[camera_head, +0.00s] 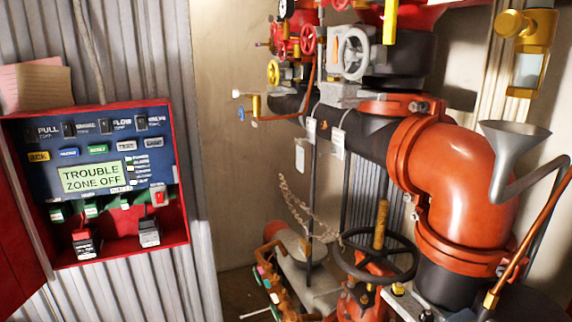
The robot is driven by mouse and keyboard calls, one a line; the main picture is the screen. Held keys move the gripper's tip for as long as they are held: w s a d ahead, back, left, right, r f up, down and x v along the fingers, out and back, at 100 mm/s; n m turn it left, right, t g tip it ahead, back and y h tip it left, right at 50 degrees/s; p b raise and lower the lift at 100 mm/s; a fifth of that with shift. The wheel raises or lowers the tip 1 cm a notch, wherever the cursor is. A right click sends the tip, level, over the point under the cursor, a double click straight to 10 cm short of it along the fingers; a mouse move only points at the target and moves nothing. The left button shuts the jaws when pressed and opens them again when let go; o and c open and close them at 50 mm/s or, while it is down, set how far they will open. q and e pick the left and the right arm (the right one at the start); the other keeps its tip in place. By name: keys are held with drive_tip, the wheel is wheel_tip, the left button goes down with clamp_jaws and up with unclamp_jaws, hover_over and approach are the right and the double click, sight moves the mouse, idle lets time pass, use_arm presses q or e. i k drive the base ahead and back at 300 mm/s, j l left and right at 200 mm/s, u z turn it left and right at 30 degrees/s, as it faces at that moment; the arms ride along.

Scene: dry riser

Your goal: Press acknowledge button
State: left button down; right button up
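The yellow acknowledge button (38,156), marked "ACK", is at the left of the blue control panel (100,137). The panel sits in an open red box (186,205) on the corrugated wall at the left. A green display (91,177) below the button reads "TROUBLE ZONE OFF". A row of other coloured buttons, including a blue one (69,153) and a green one (97,149), runs to the right of the yellow button. Neither of my grippers shows in the head view.
Large orange and black pipes (458,170) fill the right side. A black handwheel (375,256) stands low in front of them. A grey funnel (513,142) is at the far right. The red box door (17,255) hangs open at left. Papers (38,85) are above the box.

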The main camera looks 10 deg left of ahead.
sight(45, 155)
drive_tip(key=u, duration=1.2)
